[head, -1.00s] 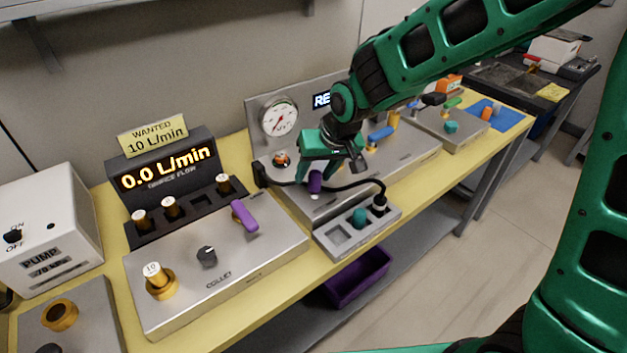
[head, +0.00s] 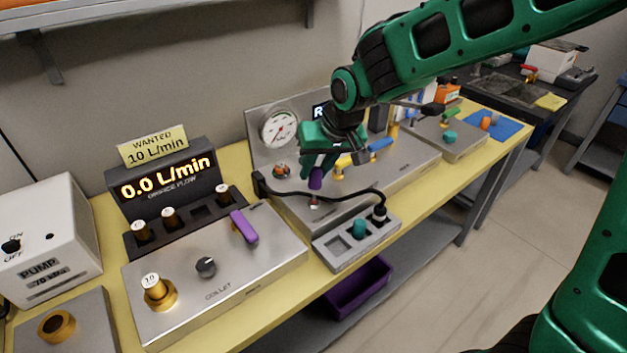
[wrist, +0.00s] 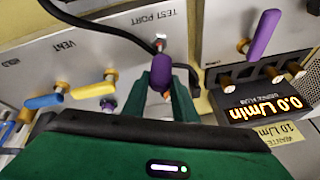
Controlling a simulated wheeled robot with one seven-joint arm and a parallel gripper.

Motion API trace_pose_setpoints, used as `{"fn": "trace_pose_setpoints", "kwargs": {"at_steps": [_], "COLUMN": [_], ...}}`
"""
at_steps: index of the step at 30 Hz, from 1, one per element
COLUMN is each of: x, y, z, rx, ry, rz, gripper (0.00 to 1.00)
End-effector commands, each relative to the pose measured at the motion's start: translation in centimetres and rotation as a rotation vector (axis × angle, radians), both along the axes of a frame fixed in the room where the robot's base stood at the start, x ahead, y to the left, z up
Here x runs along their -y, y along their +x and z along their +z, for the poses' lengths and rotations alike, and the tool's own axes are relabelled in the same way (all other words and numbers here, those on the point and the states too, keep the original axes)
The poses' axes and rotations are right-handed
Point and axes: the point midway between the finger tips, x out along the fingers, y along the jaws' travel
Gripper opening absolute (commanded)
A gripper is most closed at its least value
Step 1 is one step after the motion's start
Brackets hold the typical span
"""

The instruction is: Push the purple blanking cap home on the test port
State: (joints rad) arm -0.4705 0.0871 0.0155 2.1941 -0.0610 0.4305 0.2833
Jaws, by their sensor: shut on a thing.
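My gripper (head: 316,173) is shut on the purple blanking cap (head: 316,179), which hangs below its fingertips. In the wrist view the cap (wrist: 162,70) sits between the two green fingers. The test port (head: 314,203) shows as a small pale and reddish stub on the metal panel, just below the cap. In the wrist view the port (wrist: 160,44) is beside its TEST PORT label, just beyond the cap's end. The cap looks close to the port and roughly in line; I cannot tell whether they touch.
A black hose (head: 345,188) loops past the port to the grey tray (head: 337,261). A teal cap (head: 359,229) stands in that tray. A yellow lever (head: 343,162) and a blue lever (head: 380,145) lie to the right. A purple lever (head: 243,226) is at the left.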

Motion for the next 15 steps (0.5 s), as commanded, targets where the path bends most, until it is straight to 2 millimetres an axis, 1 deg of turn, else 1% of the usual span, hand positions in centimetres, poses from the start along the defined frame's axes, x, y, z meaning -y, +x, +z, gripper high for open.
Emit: {"fn": "trace_pose_setpoints", "kwargs": {"at_steps": [1,9,15], "x": [-1.0,-5.2,-7.5], "y": [-0.8,-4.6,-6.7], "z": [0.7,4.1,5.9], "rx": [0.003,0.004,0.002], "ry": [0.001,0.002,0.001], "rz": [0.006,0.007,0.006], "gripper": [0.0,0.0,0.0]}}
